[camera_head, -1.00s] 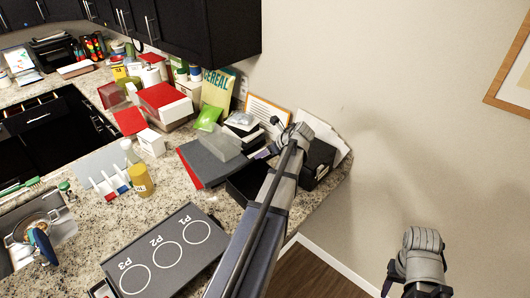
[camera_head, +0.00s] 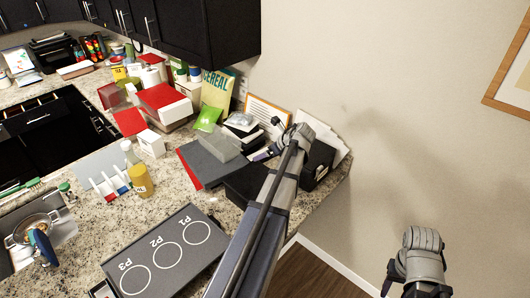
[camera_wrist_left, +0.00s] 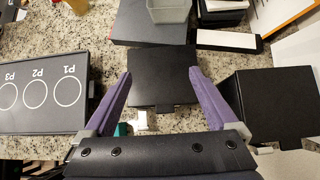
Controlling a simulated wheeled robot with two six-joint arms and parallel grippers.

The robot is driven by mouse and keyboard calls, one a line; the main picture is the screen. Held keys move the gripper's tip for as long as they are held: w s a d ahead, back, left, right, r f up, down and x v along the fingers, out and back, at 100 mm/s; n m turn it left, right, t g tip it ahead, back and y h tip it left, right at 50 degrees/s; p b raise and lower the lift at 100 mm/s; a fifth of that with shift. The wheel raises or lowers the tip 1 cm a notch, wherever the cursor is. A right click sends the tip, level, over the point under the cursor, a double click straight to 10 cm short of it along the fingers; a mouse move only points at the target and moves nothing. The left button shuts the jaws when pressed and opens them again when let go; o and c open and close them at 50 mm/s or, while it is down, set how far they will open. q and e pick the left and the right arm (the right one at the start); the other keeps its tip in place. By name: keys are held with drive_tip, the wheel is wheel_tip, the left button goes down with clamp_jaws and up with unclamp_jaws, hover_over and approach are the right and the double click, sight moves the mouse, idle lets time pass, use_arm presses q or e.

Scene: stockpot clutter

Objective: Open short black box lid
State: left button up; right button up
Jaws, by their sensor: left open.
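The short black box (camera_wrist_left: 164,58) lies on the granite counter with its flat black top upward, in the middle of the left wrist view. A small tab shows on its near edge. In the head view the short black box (camera_head: 246,184) is partly hidden behind my left arm. My left gripper (camera_wrist_left: 159,73) is open and empty, its purple fingers spread to either side of the box's near part. I cannot tell its height above the top. In the head view my left gripper (camera_head: 263,155) is small and unclear. Only part of my right arm shows at the lower right.
A taller black box (camera_wrist_left: 276,102) stands to the right, close to the right finger. A P1-P3 panel (camera_wrist_left: 40,94) lies to the left. A dark grey box (camera_wrist_left: 150,22) with a translucent tub (camera_wrist_left: 168,9) lies behind. A yellow bottle (camera_head: 140,181) stands farther left.

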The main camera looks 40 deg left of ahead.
use_arm(q)
drive_tip(key=p+v, duration=0.4)
drive_tip(key=v, duration=0.3)
drive_tip(key=shift+p, duration=0.3)
